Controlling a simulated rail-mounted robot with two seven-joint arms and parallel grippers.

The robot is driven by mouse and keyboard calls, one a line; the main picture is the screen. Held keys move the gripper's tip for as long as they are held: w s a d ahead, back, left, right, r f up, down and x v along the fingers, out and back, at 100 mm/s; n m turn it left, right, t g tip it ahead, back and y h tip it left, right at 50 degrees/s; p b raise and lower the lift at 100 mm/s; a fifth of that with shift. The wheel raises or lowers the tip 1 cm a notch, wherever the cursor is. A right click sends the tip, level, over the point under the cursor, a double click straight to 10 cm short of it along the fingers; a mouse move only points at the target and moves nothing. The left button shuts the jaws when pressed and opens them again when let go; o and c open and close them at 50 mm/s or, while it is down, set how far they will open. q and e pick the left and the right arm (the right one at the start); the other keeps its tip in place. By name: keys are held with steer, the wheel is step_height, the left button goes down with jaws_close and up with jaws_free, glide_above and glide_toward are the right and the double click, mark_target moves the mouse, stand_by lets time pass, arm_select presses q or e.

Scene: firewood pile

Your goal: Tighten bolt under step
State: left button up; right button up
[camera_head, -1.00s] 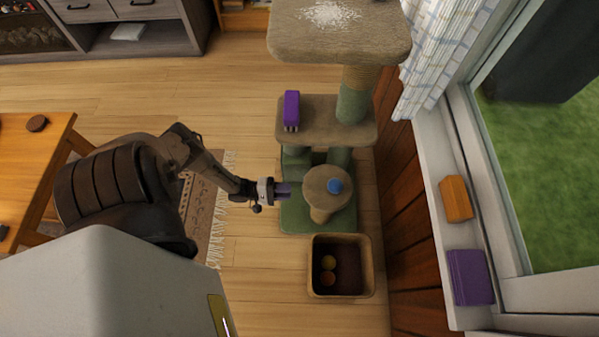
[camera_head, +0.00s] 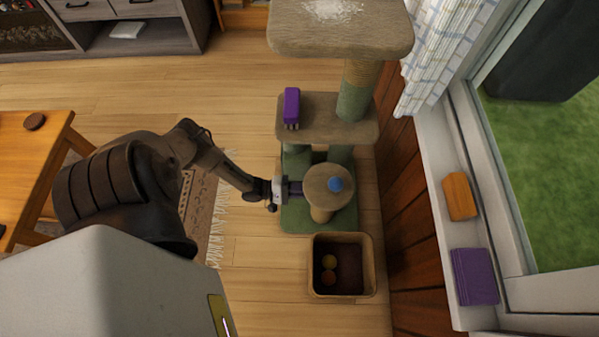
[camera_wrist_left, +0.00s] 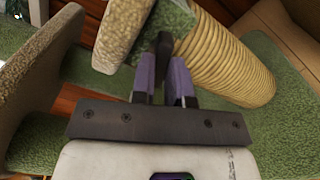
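A cat tree with a small round step (camera_head: 318,181) stands right of my left gripper; a blue ball (camera_head: 335,184) rests on top of the step. My left gripper (camera_head: 296,187) is at the step's left edge in the head view. In the left wrist view, its two purple-lined fingers (camera_wrist_left: 164,75) are apart, with a dark bolt-like piece (camera_wrist_left: 164,45) showing between their tips below the step's edge (camera_wrist_left: 124,32). I cannot tell if they touch it. The rope-wrapped post (camera_wrist_left: 225,55) stands just to the right. My right gripper is not in view.
A bin (camera_head: 341,290) with small balls stands in front of the cat tree. A purple brush (camera_head: 291,107) lies on the middle platform (camera_head: 330,131). The window sill (camera_head: 428,180) is on the right. The wooden floor (camera_head: 255,270) left of the bin is clear.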

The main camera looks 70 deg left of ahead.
arm_select(q)
jaws_close()
steer(key=m+p, duration=0.3)
steer(key=m, duration=2.2)
stand_by(0.4)
stand_by(0.4)
steer(key=shift+o, duration=1.6)
jaws_free()
